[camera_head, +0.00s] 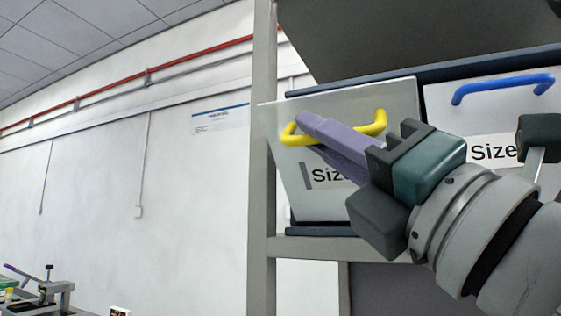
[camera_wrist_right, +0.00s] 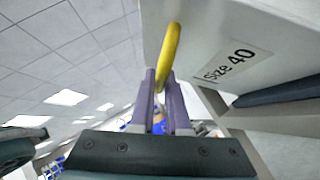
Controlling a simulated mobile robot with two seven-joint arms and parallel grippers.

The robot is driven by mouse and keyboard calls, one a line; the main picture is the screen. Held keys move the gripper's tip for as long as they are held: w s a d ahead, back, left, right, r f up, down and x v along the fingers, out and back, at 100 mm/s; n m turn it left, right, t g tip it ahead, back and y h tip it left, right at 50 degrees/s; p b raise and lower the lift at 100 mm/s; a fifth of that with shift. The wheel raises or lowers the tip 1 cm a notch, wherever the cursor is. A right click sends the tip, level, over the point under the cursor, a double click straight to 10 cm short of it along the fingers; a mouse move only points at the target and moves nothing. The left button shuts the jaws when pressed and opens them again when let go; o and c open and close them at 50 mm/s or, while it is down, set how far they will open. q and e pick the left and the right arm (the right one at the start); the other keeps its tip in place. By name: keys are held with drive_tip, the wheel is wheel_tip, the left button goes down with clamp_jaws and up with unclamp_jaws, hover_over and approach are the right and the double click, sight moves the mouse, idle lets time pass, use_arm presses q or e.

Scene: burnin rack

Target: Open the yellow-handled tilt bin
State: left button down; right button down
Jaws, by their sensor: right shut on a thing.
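The yellow handle (camera_head: 378,122) is fixed on the pale front panel (camera_head: 394,98) of a tilt bin in the rack. The panel's top leans out from the rack, and its upper left corner overlaps the rack post, so the bin stands partly tilted open. A "Size" label on it is partly hidden by my fingers. My right gripper (camera_head: 316,131) has its purple fingers shut on the handle. In the right wrist view the yellow handle (camera_wrist_right: 170,48) runs between the two fingertips (camera_wrist_right: 161,82), beside a "Size 40" label. My left gripper is not in view.
A bin with a blue handle (camera_head: 503,87) sits directly to the right. The grey rack post (camera_head: 262,190) stands at the left, and a dark shelf (camera_head: 400,35) is above. A small fixture (camera_head: 42,290) shows at lower left. The space left of the rack looks open.

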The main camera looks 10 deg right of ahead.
idle(0.3)
drive_tip(key=c, duration=0.9)
unclamp_jaws()
drive_tip(key=shift+f, duration=0.1)
drive_tip(key=b+v, duration=0.2)
drive_tip(key=v, duration=0.8)
drive_tip(key=shift+b, duration=0.4)
